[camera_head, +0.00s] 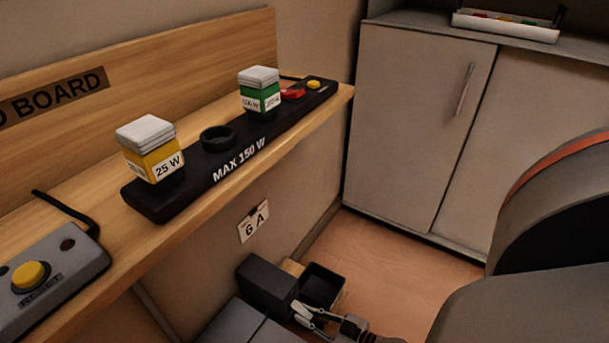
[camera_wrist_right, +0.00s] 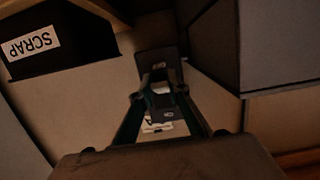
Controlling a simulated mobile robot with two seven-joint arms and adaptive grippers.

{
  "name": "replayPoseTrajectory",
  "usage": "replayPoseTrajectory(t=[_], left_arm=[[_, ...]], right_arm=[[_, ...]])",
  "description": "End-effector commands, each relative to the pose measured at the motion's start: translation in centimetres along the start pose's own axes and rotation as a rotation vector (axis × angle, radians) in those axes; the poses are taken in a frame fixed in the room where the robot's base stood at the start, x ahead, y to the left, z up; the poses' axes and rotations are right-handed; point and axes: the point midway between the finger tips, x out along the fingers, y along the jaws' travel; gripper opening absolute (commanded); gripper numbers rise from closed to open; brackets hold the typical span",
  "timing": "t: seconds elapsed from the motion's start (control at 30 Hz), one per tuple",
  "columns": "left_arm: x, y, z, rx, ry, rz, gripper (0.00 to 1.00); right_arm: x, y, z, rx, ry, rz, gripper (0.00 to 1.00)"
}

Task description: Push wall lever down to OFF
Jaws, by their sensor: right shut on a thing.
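My right gripper (camera_head: 302,313) is low at the bottom of the head view, beside a black box (camera_head: 266,284) below the bench. In the right wrist view its fingers (camera_wrist_right: 160,84) converge on a small dark object (camera_wrist_right: 156,62) and are shut on it. That object is largely hidden by the fingers, and I cannot tell whether it is the wall lever. No OFF marking can be read. A small sign with G A (camera_head: 253,222) is on the wall below the bench. My left gripper is not in view.
A black open bin (camera_head: 322,284) lies just behind the gripper; a bin marked SCRAP (camera_wrist_right: 60,45) shows in the wrist view. A grey box (camera_head: 243,326) is close by. The wooden bench (camera_head: 190,215) overhangs on the left, carrying a black power strip (camera_head: 205,180). Floor toward the cabinet (camera_head: 410,130) is clear.

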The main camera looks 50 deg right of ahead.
Motion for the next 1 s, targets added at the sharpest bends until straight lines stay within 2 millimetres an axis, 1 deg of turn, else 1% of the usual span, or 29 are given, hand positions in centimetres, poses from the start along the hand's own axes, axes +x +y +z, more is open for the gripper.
replayPoseTrajectory(t=[0.03,0.33,0.8,0.83,0.87,0.9,1.0], left_arm=[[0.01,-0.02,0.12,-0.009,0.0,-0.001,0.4],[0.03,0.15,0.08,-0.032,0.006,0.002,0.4],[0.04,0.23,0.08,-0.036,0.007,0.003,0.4],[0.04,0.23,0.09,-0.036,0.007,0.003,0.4],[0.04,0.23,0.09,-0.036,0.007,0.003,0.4],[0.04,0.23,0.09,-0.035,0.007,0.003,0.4],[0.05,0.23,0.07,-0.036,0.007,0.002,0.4]], right_arm=[[0.0,0.1,0.5,-0.003,0.006,0.002,0.0],[0.28,0.07,0.53,-0.002,0.064,0.001,0.0],[0.4,0.07,0.43,-0.002,0.074,0.001,0.0],[0.4,0.07,0.43,-0.002,0.074,0.001,0.21],[0.41,0.07,0.43,-0.002,0.074,0.001,0.29],[0.41,0.07,0.41,-0.002,0.075,0.001,0.33],[0.39,0.05,0.39,-0.001,0.076,0.001,0.33]])
